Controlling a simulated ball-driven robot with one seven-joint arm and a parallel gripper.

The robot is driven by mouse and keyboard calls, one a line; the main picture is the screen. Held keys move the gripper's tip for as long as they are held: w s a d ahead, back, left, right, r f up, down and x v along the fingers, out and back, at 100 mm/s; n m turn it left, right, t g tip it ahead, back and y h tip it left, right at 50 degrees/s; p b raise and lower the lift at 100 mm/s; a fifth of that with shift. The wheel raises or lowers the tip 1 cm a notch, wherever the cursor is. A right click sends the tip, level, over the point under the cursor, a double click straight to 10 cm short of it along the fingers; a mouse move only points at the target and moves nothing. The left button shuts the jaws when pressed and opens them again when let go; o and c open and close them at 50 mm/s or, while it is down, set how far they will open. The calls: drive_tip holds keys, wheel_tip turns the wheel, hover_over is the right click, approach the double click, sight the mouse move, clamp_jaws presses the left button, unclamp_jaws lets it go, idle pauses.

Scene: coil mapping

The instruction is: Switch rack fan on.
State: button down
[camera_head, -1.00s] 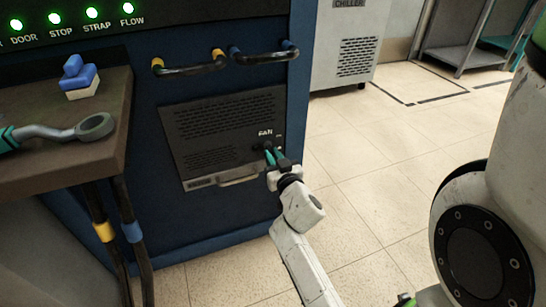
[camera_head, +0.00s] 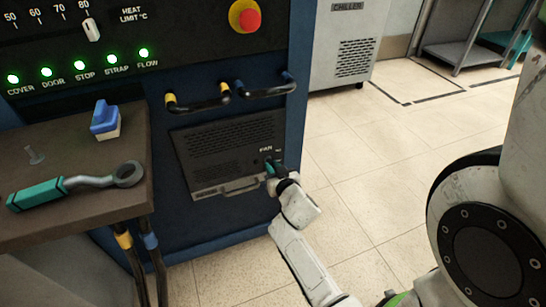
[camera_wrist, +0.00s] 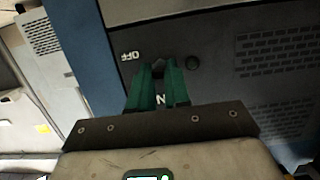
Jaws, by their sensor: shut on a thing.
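The rack fan panel (camera_head: 215,140) is a dark vented plate on the front of the blue cabinet, with a FAN label at its right side. My gripper (camera_head: 269,166) is at the panel's right edge, just below that label, and hides most of the switch. In the wrist view my gripper's green fingers (camera_wrist: 157,75) are shut on the small dark fan switch (camera_wrist: 157,66). An upside-down OFF mark shows left of the fingers; the ON lettering is partly hidden between them. I cannot tell the switch's position clearly.
A dark round knob (camera_wrist: 193,62) sits close beside the fingers. A side table (camera_head: 60,215) holds a teal-handled wrench (camera_head: 75,184) and a blue-topped block (camera_head: 105,120).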

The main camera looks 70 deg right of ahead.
sight(270, 161)
drive_tip(key=shift+w+d+r+g+y+p, duration=0.15)
drive_tip(key=shift+r+g+y+p, duration=1.4)
drive_tip(key=shift+p, duration=6.15)
drive_tip(key=y+p, duration=0.1)
drive_tip(key=p, duration=0.1)
drive_tip(key=y+p, duration=0.1)
drive_tip(key=p, duration=0.1)
drive_tip(key=shift+w+d+g+p, duration=0.15)
drive_tip(key=shift+w+g+p, duration=0.05)
drive_tip(key=shift+g+p, duration=0.2)
drive_tip(key=shift+p, duration=0.5)
drive_tip(key=shift+f+g+y+p, duration=0.1)
drive_tip(key=shift+g+y+p, duration=0.25)
drive_tip(key=shift+y, duration=0.1)
drive_tip(key=c, duration=1.1)
unclamp_jaws()
drive_tip(key=shift+d, duration=0.1)
